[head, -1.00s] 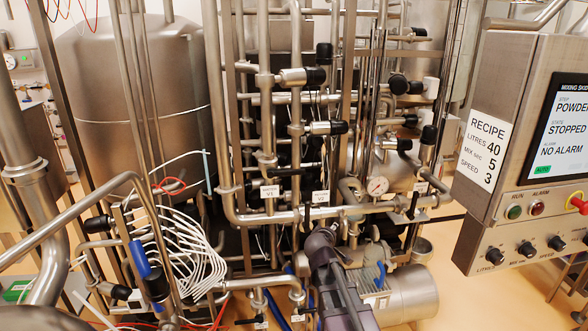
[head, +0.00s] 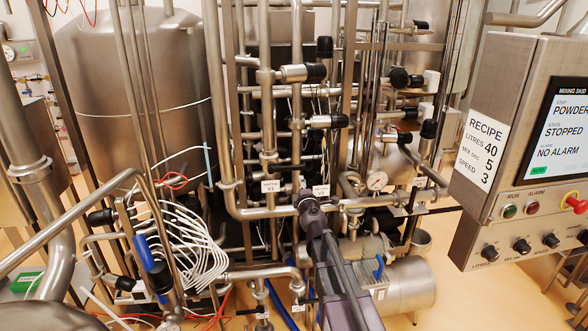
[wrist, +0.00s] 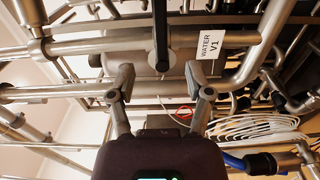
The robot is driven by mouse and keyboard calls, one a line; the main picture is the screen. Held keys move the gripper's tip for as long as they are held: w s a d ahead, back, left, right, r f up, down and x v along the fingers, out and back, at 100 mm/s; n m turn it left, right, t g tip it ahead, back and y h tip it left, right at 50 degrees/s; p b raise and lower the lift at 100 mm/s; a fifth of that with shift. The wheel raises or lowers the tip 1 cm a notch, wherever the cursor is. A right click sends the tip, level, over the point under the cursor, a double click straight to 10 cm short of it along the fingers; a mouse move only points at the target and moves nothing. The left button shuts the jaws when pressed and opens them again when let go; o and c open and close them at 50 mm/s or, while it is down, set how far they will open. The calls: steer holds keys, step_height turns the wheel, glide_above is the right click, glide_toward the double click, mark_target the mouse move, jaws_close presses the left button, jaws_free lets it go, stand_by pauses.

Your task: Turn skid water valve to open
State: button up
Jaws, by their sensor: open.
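The skid water valve's black lever (head: 287,168) lies across a vertical pipe in the head view, just above the white V1 tag (head: 271,186). In the wrist view the lever (wrist: 160,35) crosses the pipe, beside the tag reading WATER V1 (wrist: 211,45). My gripper (head: 304,194) is just below and right of the lever in the head view. In the wrist view my gripper (wrist: 159,78) is open, with its fingers either side of the lever's near end in the picture. It holds nothing. I cannot tell the remaining depth gap.
A second tag, V2 (head: 321,191), hangs just right of V1, partly near my gripper. Pipes crowd around the valve. White hoses (head: 195,245) lie at lower left. A pressure gauge (head: 377,181) and a control panel (head: 525,140) reading STOPPED are to the right.

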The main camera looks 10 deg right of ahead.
mark_target(294, 168)
steer(key=shift+w, duration=0.2)
steer(key=w, duration=1.3)
steer(key=shift+w, duration=0.25)
jaws_close()
steer(key=shift+a, duration=0.25)
steer(key=shift+d, duration=0.2)
steer(key=shift+a+r, duration=0.15)
steer(key=shift+a, duration=0.05)
